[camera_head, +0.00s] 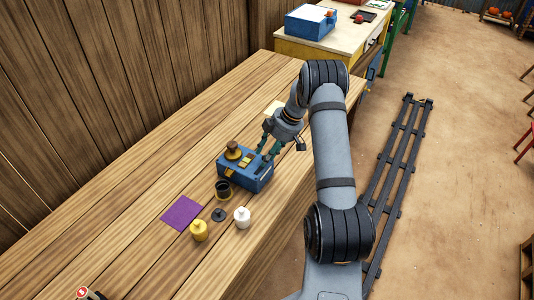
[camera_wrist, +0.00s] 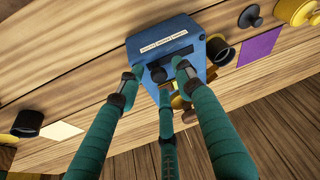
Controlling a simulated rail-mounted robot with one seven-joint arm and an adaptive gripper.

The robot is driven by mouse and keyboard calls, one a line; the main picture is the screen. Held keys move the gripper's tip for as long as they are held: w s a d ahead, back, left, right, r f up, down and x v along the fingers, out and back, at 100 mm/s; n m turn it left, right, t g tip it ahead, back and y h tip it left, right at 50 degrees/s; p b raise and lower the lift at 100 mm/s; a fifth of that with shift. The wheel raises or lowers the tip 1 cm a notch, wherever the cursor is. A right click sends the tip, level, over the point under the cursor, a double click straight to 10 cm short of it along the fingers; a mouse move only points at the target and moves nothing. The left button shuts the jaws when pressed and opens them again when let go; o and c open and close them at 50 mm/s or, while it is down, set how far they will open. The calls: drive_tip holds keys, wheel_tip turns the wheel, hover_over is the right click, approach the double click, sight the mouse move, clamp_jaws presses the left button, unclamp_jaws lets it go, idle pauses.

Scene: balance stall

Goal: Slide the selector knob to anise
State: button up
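The blue selector box (camera_head: 245,180) stands on the wooden bench; it also shows in the wrist view (camera_wrist: 170,37). In the wrist view its face has a pale label strip (camera_wrist: 163,40) with several small words that I cannot read. Below the strip is a dark slot (camera_wrist: 181,53). The black selector knob (camera_wrist: 158,74) sits toward the picture-left end of the slot. My gripper (camera_head: 267,157) is at the box; its green fingers (camera_wrist: 158,77) are spread around the knob, with visible gaps on both sides. Contact with the box face is unclear.
The bench's near left is mostly clear.

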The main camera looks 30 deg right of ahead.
drive_tip(key=shift+c, duration=0.6)
drive_tip(key=c, duration=0.7)
clamp_jaws()
